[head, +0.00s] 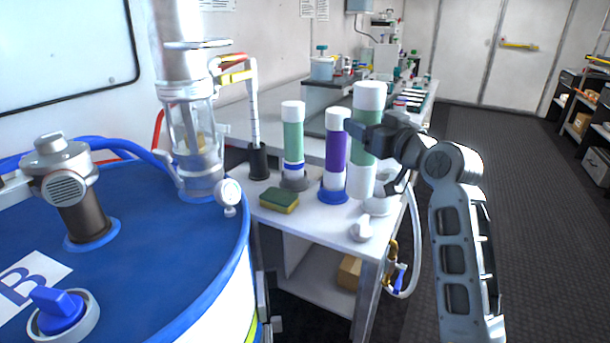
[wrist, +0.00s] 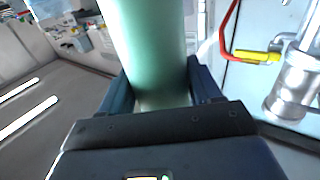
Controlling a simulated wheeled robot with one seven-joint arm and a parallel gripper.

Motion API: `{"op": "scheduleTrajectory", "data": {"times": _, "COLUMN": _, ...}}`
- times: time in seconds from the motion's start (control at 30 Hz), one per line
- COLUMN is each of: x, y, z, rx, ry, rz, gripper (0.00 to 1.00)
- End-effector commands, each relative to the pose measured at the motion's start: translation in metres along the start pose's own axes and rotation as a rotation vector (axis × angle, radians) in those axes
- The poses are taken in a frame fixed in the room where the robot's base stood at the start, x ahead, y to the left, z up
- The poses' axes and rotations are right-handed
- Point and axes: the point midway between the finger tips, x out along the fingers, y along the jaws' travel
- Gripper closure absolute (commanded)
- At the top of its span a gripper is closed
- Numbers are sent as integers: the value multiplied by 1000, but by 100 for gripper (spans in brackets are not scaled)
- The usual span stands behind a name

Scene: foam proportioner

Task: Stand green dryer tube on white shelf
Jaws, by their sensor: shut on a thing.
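My gripper (head: 364,135) is shut on a green dryer tube (head: 367,103) with white ends, at the right of the group of tubes in the head view. The tube is close to upright. Its lower white end is in front of or over the white shelf (head: 318,216); I cannot tell whether it touches. In the wrist view the green tube (wrist: 150,45) fills the space between the fingers (wrist: 160,92). A second green tube (head: 293,135) stands on the shelf in a grey base. A purple tube (head: 335,152) stands between them in a blue base.
A green and yellow sponge (head: 279,201), a small white knob-like piece (head: 361,229) and a black cup (head: 258,162) with a tall white rod are on the shelf. A white round piece (head: 378,206) is beside the held tube. A large blue drum (head: 150,255) stands left.

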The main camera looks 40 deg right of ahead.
Motion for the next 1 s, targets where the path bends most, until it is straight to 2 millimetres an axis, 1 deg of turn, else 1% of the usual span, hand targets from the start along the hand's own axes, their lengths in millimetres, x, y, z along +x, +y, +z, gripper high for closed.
{"op": "scheduleTrajectory", "data": {"times": 0.03, "x": 7, "y": -9, "z": 6, "rx": 0, "ry": -2, "rz": -4, "gripper": 83}}
{"op": "scheduleTrajectory", "data": {"times": 0.23, "x": 34, "y": -41, "z": 29, "rx": -1, "ry": 0, "rz": -5, "gripper": 83}}
{"op": "scheduleTrajectory", "data": {"times": 0.43, "x": 57, "y": -65, "z": 49, "rx": 0, "ry": 1, "rz": -3, "gripper": 83}}
{"op": "scheduleTrajectory", "data": {"times": 0.63, "x": 64, "y": -74, "z": 59, "rx": -1, "ry": 3, "rz": 0, "gripper": 83}}
{"op": "scheduleTrajectory", "data": {"times": 0.83, "x": 64, "y": -73, "z": 86, "rx": 1, "ry": 0, "rz": 1, "gripper": 83}}
{"op": "scheduleTrajectory", "data": {"times": 0.9, "x": 64, "y": -74, "z": 93, "rx": 1, "ry": 1, "rz": 0, "gripper": 83}}
{"op": "scheduleTrajectory", "data": {"times": 1.0, "x": 64, "y": -74, "z": 97, "rx": 0, "ry": 3, "rz": 0, "gripper": 83}}
